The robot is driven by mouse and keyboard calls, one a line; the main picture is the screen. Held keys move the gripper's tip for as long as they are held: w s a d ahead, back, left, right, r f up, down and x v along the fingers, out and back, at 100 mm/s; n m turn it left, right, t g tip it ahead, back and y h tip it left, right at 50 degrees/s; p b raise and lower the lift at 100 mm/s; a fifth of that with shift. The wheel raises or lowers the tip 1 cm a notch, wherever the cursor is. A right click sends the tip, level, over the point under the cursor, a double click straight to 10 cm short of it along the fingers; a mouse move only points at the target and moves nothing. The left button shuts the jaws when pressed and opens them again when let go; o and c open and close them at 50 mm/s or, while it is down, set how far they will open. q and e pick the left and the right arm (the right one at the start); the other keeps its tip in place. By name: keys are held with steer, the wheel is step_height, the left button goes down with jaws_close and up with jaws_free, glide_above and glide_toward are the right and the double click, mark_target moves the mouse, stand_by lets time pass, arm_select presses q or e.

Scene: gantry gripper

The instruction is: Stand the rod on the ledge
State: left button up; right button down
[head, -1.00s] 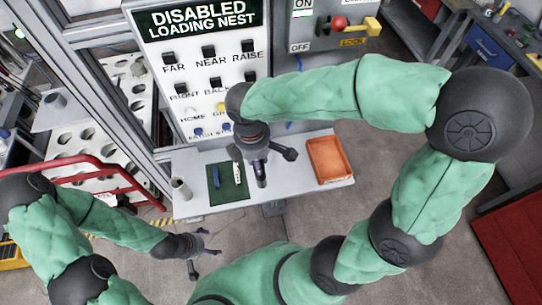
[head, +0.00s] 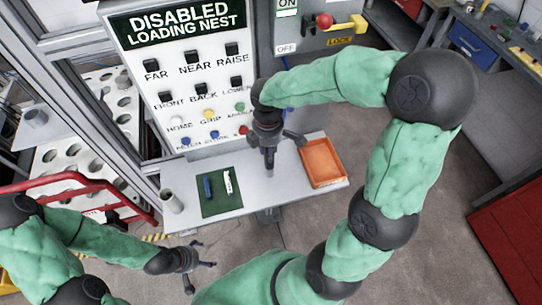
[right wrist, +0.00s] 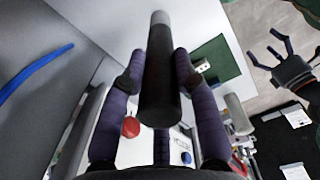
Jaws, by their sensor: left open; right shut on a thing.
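My right gripper (head: 268,145) is shut on a dark rod (right wrist: 160,75) with a light grey tip. The rod sits between the purple fingers in the right wrist view, and in the head view it (head: 269,159) points downward over the ledge. The ledge (head: 258,192) is a light grey shelf under the button panel. I cannot tell whether the rod's lower end touches it. My left gripper (head: 192,265) is open and empty in front of the ledge, low and to the left. It also shows in the right wrist view (right wrist: 285,65).
A green mat (head: 220,206) with a blue item (head: 207,187) and a white item (head: 228,182) lies left of the rod. An orange tray (head: 321,162) is to the right. A metal tube (head: 172,201) stands at the ledge's left end. The button panel (head: 195,100) rises behind.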

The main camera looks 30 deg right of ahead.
steer(key=shift+w+d+f, duration=0.1)
steer(key=shift+d+f, duration=0.15)
steer(key=shift+f, duration=0.05)
steer(key=f, duration=0.1)
steer(key=f+b, duration=0.1)
steer(key=f, duration=0.1)
steer(key=shift+w+d+f, duration=0.15)
steer(key=shift+d+f, duration=0.1)
steer(key=shift+f, duration=0.15)
steer(key=c, duration=0.9)
jaws_free()
steer(key=shift+c, duration=0.2)
steer(key=shift+r, duration=0.15)
step_height(320, 180, up, 12)
steer(key=p, duration=0.3)
steer(key=shift+a, duration=0.15)
